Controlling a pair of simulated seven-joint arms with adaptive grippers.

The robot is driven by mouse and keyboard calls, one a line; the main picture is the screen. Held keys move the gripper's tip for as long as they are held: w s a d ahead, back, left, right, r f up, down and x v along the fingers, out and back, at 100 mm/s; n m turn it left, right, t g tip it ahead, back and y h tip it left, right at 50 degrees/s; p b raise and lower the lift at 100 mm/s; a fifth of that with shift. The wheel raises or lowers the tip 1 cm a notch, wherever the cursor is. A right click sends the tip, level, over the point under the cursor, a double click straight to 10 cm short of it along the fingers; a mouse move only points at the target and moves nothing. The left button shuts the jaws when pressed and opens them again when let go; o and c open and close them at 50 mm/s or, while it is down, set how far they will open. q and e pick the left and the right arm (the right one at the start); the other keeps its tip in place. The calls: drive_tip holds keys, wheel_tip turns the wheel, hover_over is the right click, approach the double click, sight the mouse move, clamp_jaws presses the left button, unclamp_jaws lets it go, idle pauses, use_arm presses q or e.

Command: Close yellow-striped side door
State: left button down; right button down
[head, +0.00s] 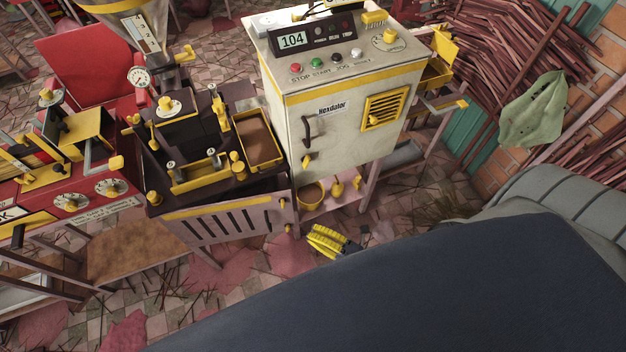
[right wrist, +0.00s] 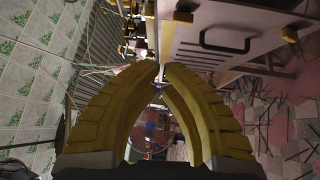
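A slotted panel with a yellow stripe along its top (head: 230,212) is on the front of the dark-topped extruder. A pale cabinet (head: 340,95) to its right also has a yellow stripe, above a front with a dark handle (head: 308,131). I cannot tell for certain which is the yellow-striped side door, or how far either stands ajar. My right gripper (head: 312,240) has yellow ribbed fingers and is below and right of the slotted panel, apart from it. In the right wrist view the fingertips (right wrist: 162,70) nearly meet with nothing held. My left gripper is out of view.
A shelf with yellow pots (head: 310,195) is under the cabinet. A red machine (head: 85,185) stands at left, with a brown board (head: 140,250) low in front. Bundled rods (head: 510,60) and a green cloth (head: 535,110) are at right. A large dark shape covers the lower right.

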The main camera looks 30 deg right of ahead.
drive_tip(key=h, duration=0.1)
approach(284, 205)
drive_tip(key=s+a+x, duration=0.1)
drive_tip(key=x, duration=0.7)
drive_tip(key=shift+w+d+g, duration=0.2)
drive_tip(key=shift+w+g, duration=0.1)
drive_tip(key=shift+w, duration=0.35)
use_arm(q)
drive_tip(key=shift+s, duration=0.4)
use_arm(e)
drive_tip(key=shift+w+d, duration=0.1)
drive_tip(key=shift+w, duration=0.15)
